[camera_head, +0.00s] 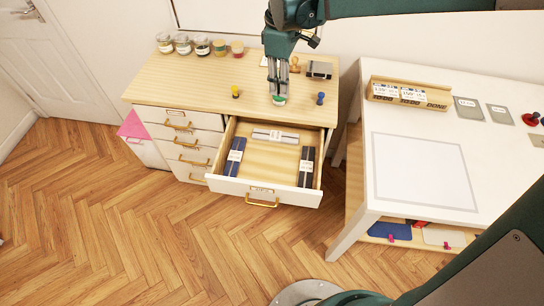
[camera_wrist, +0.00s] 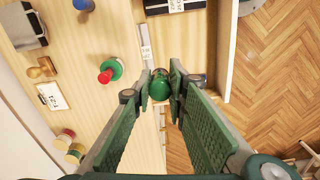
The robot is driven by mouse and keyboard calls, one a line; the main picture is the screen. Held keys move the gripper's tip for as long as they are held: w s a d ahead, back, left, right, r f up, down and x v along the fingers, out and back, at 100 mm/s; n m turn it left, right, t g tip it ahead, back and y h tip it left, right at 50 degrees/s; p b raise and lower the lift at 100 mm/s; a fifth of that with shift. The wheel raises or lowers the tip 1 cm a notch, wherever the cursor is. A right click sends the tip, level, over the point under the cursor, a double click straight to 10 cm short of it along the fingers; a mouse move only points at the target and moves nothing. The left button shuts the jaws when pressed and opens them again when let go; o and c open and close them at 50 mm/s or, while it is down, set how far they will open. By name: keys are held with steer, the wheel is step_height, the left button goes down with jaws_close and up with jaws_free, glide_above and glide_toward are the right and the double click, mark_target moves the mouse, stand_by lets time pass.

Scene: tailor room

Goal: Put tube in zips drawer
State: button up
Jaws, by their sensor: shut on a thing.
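The tube (camera_wrist: 160,85) is a green round-ended piece held between the two fingertips in the wrist view. My gripper (camera_wrist: 160,88) is shut on it. In the head view my gripper (camera_head: 278,93) points down over the wooden top of the drawer cabinet, behind the open drawer. A green patch shows at its tips there; I cannot tell if it is the tube or a piece on the top. The open drawer (camera_head: 234,187) holds a blue, a pale and a black labelled bundle, with bare wood between them. Its front label is too small to read.
A green piece with a red knob (camera_wrist: 110,70) stands near my gripper. Yellow (camera_head: 236,91) and blue (camera_head: 320,98) pieces stand on the cabinet top (camera_head: 185,90). Several jars (camera_head: 201,46) line the back. A white table (camera_head: 500,150) is at the right.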

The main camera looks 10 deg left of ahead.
steer(key=s+d+f+b, duration=0.2)
steer(key=s+d, duration=0.1)
steer(key=s, duration=0.4)
glide_above(284, 170)
step_height(284, 170, down, 20)
steer(key=shift+s+r+b, duration=0.1)
steer(key=shift+b, duration=0.25)
stand_by(0.5)
steer(key=shift+f+b, duration=0.9)
steer(key=shift+f, duration=2.25)
steer(key=shift+f+b, duration=0.55)
steer(key=shift+f, duration=1.3)
steer(key=shift+f, duration=0.15)
